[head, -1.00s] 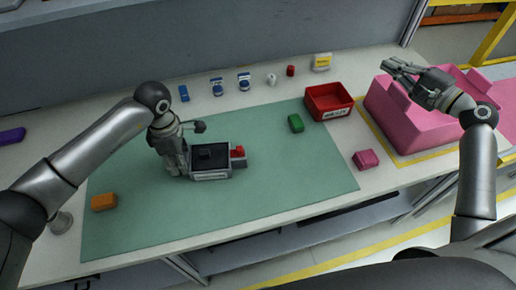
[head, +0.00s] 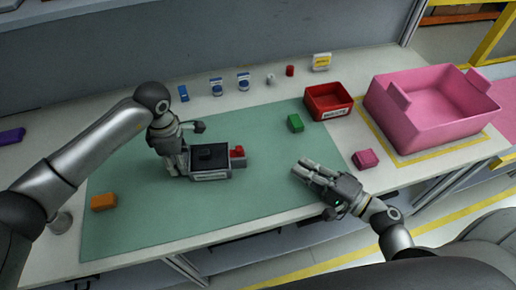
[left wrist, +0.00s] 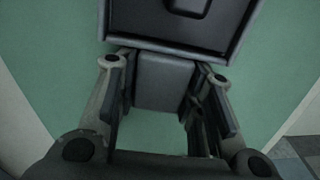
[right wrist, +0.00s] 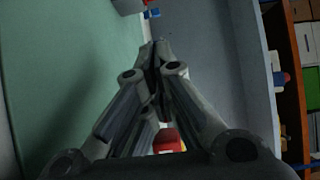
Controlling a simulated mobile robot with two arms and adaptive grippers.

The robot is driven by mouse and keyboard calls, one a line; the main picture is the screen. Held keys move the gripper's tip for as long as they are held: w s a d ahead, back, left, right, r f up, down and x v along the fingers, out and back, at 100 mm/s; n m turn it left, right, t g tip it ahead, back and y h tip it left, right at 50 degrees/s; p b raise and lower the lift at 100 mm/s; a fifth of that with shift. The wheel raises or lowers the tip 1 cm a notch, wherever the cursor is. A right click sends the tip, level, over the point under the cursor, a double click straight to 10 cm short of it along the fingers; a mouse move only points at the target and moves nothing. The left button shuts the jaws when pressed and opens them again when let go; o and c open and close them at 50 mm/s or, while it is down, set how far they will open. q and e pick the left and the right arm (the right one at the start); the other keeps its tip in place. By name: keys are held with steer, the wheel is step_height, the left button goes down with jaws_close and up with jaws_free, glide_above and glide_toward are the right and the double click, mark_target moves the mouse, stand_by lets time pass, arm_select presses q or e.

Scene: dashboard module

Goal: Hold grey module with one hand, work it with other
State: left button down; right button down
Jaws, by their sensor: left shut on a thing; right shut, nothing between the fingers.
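The grey module (head: 212,175) sits on the green mat (head: 140,230), with a dark top and a red part (head: 238,152) at its right end. My right gripper (head: 300,168) is shut and empty, above the right part of the mat, apart from the module. In the right wrist view its fingertips (right wrist: 155,50) meet.
A green block (head: 295,123), a red bin (head: 328,102), a pink block (head: 365,159) and a large pink crate (head: 430,110) stand to the right. An orange block (head: 104,202) lies at left. Several small items line the back. The front of the mat is clear.

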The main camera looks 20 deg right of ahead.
mark_target(237, 151)
steer(key=x, duration=1)
steer(key=shift+w+a, duration=0.25)
steer(key=shift+a, duration=1.15)
steer(key=shift+w+a, duration=0.1)
steer(key=shift+a, duration=0.55)
steer(key=shift+w+a+f, duration=0.1)
steer(key=shift+w+a, duration=0.05)
steer(key=shift+a, duration=0.9)
